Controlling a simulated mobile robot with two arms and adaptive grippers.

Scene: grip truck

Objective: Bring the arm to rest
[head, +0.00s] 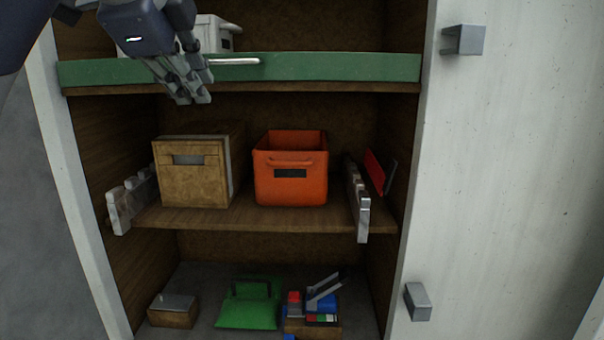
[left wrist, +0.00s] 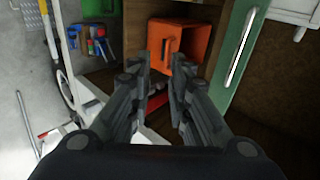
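My left gripper (head: 192,97) hangs at the upper left of the head view, in front of the green shelf edge (head: 340,68) and left of its metal handle (head: 235,62). In the left wrist view its two fingers (left wrist: 160,62) stand apart with a clear gap and nothing held between them. Whether the hand touches the green edge, I cannot tell. My left arm (head: 25,30) shows at the top left corner. My right gripper is in neither view.
The middle shelf holds a wooden box (head: 190,180) and an orange bin (head: 290,180). A white case (head: 215,35) is above. A green case (head: 250,310) and small boxes sit below. A white door panel (head: 520,170) with grey handles is at the right.

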